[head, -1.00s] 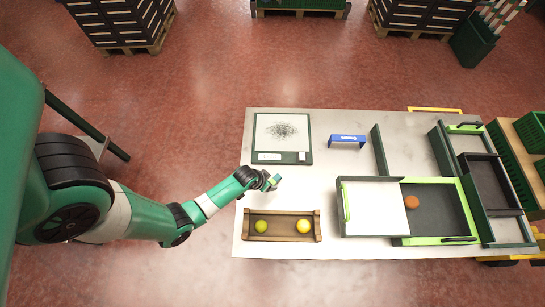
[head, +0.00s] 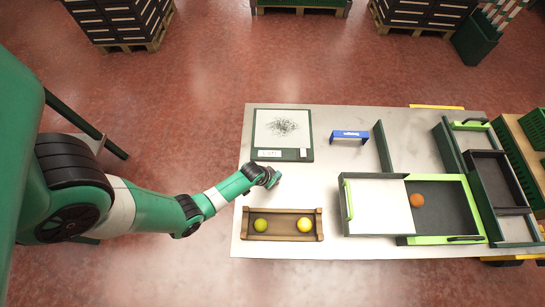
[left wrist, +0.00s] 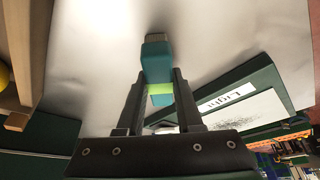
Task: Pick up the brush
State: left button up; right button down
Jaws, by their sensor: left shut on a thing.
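My left gripper (head: 272,179) is over the left part of the table, between the board and the wooden crate. In the left wrist view its two fingers (left wrist: 160,92) are shut on the brush. The brush has a teal body (left wrist: 156,62), a light green band between the fingers and short brownish bristles at its far end. The fingers hide part of the brush. In the head view the brush is too small and covered to make out clearly. I cannot tell how far it is above the table. My right gripper is in neither view.
A framed board (head: 257,140) with black specks lies behind the gripper. A wooden crate (head: 282,238) with two yellow-green fruits is in front. A blue stand (head: 350,134) is further right. A tray (head: 445,205) with an orange fruit (head: 417,200) sits at right.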

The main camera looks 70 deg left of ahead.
pick_arm(q)
grip_shut()
